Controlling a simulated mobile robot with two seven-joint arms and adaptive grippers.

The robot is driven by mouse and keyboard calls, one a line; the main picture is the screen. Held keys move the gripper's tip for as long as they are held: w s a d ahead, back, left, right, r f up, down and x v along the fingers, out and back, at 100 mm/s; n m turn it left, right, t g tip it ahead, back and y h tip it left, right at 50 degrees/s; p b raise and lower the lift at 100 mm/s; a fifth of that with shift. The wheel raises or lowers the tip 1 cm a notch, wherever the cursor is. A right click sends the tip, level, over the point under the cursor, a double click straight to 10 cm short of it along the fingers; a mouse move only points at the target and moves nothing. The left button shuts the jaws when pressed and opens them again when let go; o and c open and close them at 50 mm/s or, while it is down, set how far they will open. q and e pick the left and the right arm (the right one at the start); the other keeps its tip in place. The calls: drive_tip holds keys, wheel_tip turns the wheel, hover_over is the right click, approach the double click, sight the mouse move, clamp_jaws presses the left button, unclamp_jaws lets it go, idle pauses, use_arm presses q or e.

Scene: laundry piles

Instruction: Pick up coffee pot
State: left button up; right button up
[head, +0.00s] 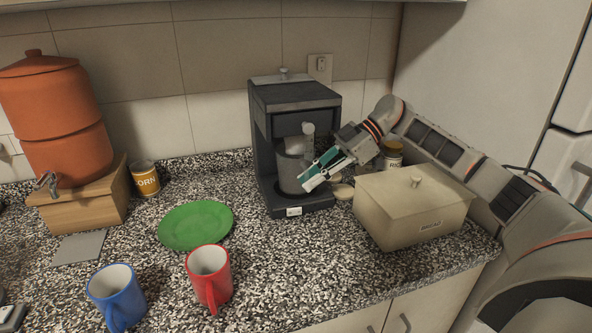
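The coffee pot (289,171) is a grey, cylindrical vessel standing in the black coffee maker (292,97), under its brew head. My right gripper (306,183) reaches in from the right and sits at the pot's right side, with its teal-padded fingers pointing down and left. The fingers overlap the pot's right edge in the picture. I cannot tell whether they touch the pot or its handle, or how far apart they are. My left gripper is not in view.
A lidded beige bread box (415,212) stands close under my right arm. A can (391,154) is behind it. A green plate (196,226), a red mug (209,278) and a blue mug (117,296) are to the left. The counter in front of the coffee maker is clear.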

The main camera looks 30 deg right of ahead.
clamp_jaws()
drive_tip(key=shift+r, duration=0.15)
drive_tip(key=s+a, duration=0.4)
drive_tip(key=s, duration=1.3)
drive_tip(key=shift+s+r, duration=0.2)
drive_tip(key=shift+r, duration=0.1)
